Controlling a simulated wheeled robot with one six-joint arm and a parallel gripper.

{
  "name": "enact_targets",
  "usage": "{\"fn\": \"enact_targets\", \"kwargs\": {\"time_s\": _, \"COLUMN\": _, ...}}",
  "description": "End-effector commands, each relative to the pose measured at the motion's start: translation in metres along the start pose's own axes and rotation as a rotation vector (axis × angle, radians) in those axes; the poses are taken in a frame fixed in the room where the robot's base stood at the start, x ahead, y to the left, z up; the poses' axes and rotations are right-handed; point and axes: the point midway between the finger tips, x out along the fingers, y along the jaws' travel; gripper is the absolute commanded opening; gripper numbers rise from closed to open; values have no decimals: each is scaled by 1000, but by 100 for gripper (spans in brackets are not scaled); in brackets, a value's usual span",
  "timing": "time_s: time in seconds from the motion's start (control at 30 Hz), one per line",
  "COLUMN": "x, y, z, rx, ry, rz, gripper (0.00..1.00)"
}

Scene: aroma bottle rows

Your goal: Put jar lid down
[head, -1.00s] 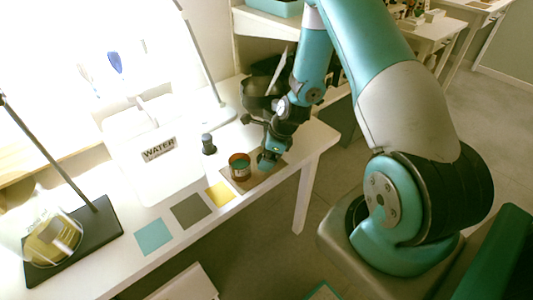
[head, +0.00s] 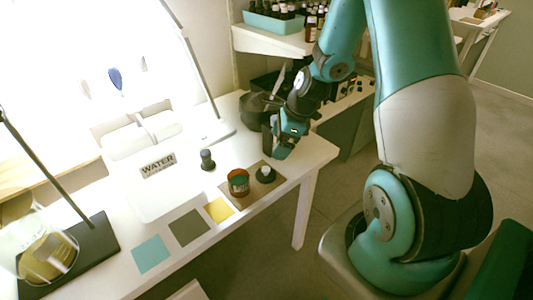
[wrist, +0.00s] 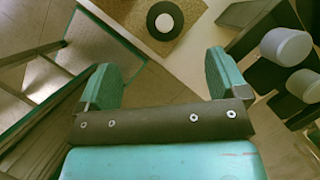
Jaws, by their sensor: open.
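The jar lid (head: 266,174), a dark disc with a white knob, lies knob up on the brown mat (head: 259,192) near the table's front edge. It also shows at the top of the wrist view (wrist: 165,20).
A dark bottle (head: 207,160) stands behind the jar. A black pot (head: 256,110) is at the back by my arm. Yellow (head: 219,210), grey and teal squares lie along the front edge. A flask (head: 48,254) stands far left.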

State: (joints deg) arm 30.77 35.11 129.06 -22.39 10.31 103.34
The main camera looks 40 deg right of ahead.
Motion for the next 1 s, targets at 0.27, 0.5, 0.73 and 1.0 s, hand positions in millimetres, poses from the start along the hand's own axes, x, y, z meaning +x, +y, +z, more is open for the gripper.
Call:
{"fn": "enact_targets", "kwargs": {"time_s": 0.27, "x": -71, "y": 110, "z": 125, "rx": -1136, "ry": -68, "rz": 103, "gripper": 92}}
{"fn": "enact_targets", "kwargs": {"time_s": 0.5, "x": -137, "y": 248, "z": 158, "rx": -2289, "ry": -222, "rz": 183, "gripper": 92}}
{"fn": "enact_targets", "kwargs": {"time_s": 0.73, "x": -162, "y": 299, "z": 146, "rx": -2771, "ry": -321, "rz": 199, "gripper": 92}}
{"fn": "enact_targets", "kwargs": {"time_s": 1.0, "x": -163, "y": 301, "z": 145, "rx": -2802, "ry": -329, "rz": 201, "gripper": 92}}
